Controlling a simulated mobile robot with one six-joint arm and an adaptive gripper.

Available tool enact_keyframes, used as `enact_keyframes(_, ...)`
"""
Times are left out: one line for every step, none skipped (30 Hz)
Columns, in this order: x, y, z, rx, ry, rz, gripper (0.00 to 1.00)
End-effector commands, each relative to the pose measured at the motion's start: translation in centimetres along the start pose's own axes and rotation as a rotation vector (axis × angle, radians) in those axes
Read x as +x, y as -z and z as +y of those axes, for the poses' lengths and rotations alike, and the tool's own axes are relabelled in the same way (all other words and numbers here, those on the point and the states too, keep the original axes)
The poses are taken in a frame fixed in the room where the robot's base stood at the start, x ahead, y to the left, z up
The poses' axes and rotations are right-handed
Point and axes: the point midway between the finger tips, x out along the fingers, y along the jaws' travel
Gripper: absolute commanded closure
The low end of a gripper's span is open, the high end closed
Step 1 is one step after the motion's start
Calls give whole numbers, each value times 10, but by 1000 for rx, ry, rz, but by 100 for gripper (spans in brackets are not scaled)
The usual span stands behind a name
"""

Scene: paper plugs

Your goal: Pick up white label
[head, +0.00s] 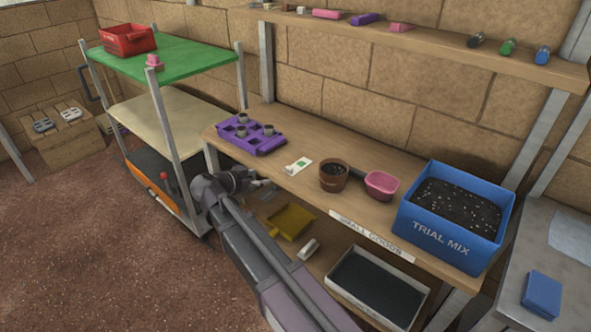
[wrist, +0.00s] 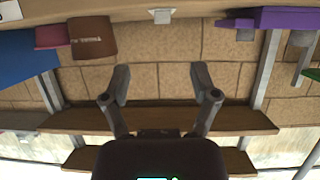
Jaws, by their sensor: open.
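The white label (head: 298,166) with a green mark lies on the wooden bench, between the purple tray and the brown pot. In the wrist view, which is upside down, a small pale piece (wrist: 162,16) at the bench edge matches its place. My gripper (head: 265,187) is in front of the bench, to the left of and lower in the picture than the label. In the wrist view its two fingers (wrist: 161,82) are spread apart with nothing between them. It does not touch the label.
A purple tray with small pots (head: 256,145) stands left of the label. A brown pot (head: 334,177), a pink scoop (head: 381,186) and a blue TRIAL MIX box (head: 447,238) stand to its right. A lower shelf holds a yellow tray (head: 291,222). A cart with a green top (head: 185,56) stands left.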

Motion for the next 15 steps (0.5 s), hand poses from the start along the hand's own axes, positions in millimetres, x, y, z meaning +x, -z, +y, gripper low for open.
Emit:
enact_keyframes(0, 0, 0, 0, 0, 0, 23)
enact_keyframes(1, 0, 0, 0, 0, 0, 23)
enact_keyframes(2, -1, 0, 0, 0, -1, 23)
enact_keyframes(4, -1, 0, 0, -1, -1, 23)
enact_keyframes(5, -1, 0, -1, -1, -1, 23)
enact_keyframes(8, -1, 0, -1, -1, -1, 23)
enact_keyframes(11, -2, 0, 0, -1, -1, 23)
enact_keyframes(14, -2, 0, 0, -2, -1, 23)
enact_keyframes(19, -2, 0, 0, -2, -1, 23)
enact_keyframes(23, -2, 0, 0, -2, -1, 23)
enact_keyframes(27, -2, 0, 0, -2, -1, 23)
enact_keyframes(32, -3, 0, 0, -2, -1, 23)
enact_keyframes(37, -3, -1, 0, -2, -1, 23)
enact_keyframes(42, -3, -1, 0, -2, -1, 23)
enact_keyframes(48, -3, -1, 0, -2, -1, 23)
